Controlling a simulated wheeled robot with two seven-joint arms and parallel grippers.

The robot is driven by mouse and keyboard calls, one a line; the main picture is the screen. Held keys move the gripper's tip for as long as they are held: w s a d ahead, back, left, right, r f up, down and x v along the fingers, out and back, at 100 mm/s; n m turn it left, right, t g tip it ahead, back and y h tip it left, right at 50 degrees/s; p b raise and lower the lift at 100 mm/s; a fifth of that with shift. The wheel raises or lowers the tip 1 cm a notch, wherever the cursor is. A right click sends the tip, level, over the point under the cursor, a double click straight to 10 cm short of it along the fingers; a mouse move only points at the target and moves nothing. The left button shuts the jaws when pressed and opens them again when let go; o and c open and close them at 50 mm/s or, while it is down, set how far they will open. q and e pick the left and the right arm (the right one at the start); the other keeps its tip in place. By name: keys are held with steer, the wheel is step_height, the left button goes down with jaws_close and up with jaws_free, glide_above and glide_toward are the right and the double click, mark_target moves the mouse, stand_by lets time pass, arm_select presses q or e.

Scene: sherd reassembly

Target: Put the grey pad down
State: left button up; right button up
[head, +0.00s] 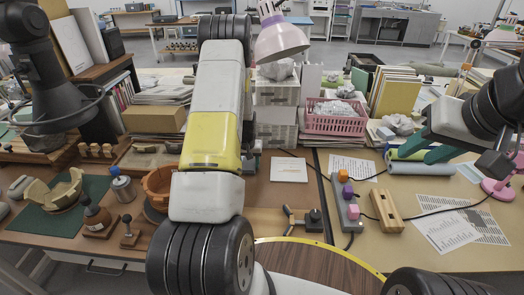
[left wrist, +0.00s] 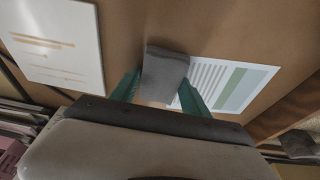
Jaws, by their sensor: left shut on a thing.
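The grey pad (left wrist: 165,72) shows in the left wrist view, between the two green fingers of my left gripper (left wrist: 158,92). The gripper is shut on it. The pad is over the brown tabletop (left wrist: 215,38), beside a printed sheet with a green bar (left wrist: 232,88). I cannot tell whether the pad touches the surface. In the head view my own arm hides the pad and most of the left gripper. My right gripper (head: 438,154) is at the right of the head view, by the rolled sheets; its finger gap is not clear.
A white card (head: 289,168) lies on the table right of my left arm. Further right are a power strip (head: 346,205) and a wooden block (head: 383,210). A pink basket (head: 335,122) stands behind. An orange-brown bowl (head: 158,185) and a green mat (head: 42,222) are left.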

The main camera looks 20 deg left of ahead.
arm_select(q)
steer(key=shift+f, duration=0.1)
steer(key=o, duration=1.2)
steer(key=a+v, duration=0.1)
steer(key=v, duration=1.1)
step_height(320, 180, up, 11)
steer(key=t, duration=0.1)
glide_above(248, 169)
steer(key=s+d, duration=0.4)
steer(key=d, duration=0.1)
steer(key=s+d+r+m+h, duration=0.1)
steer(key=s+d+r, duration=0.1)
steer(key=r, duration=0.2)
steer(key=s+d+r+h, duration=0.1)
steer(key=s+d+r, duration=0.1)
steer(key=s+r, duration=0.15)
steer(key=s+d+r+m, duration=0.1)
steer(key=s+d+r, duration=0.1)
steer(key=s, duration=0.4)
steer(key=s+d+r+t, duration=0.1)
steer(key=s+d+r, duration=0.2)
steer(key=s, duration=0.4)
steer(key=s+d+r+m+t+h, duration=0.1)
steer(key=s+d+r, duration=0.1)
steer(key=s+r, duration=0.3)
steer(key=shift+s+d+m, duration=0.2)
steer(key=shift+s+m, duration=0.1)
steer(key=shift+s, duration=0.5)
